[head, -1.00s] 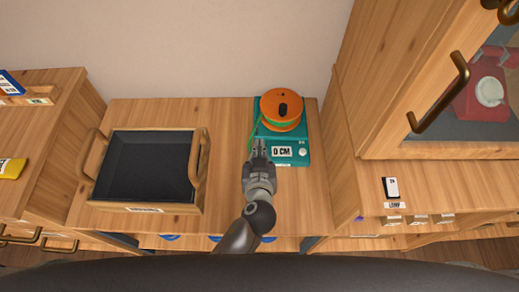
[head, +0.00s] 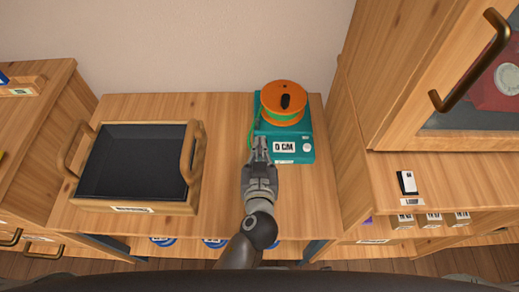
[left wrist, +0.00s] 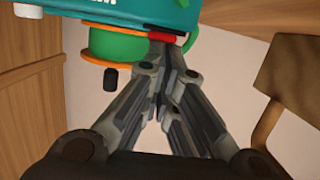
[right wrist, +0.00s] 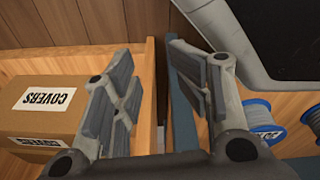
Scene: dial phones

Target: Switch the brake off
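A teal device (head: 307,140) with an orange reel (head: 285,88) and a "0 CM" display stands at the back of the table. It appears upside down at the top of the left wrist view (left wrist: 75,9). A small red part (left wrist: 165,37) shows at its edge there; I cannot tell for sure that it is the brake. My left gripper (head: 259,143) is at the device's front left corner, left of the display. Its fingertips (left wrist: 160,62) are together, close to the red part; no held object shows. My right gripper (right wrist: 155,85) is open and empty, below the table level.
A dark tray with wooden handles (head: 135,165) stands to the left on the table. A cabinet with a bronze handle (head: 480,70) and a shelf with a black-and-white switch (head: 407,183) are at right. A covers box (right wrist: 60,105) and blue-rimmed spools (right wrist: 260,125) flank my right gripper.

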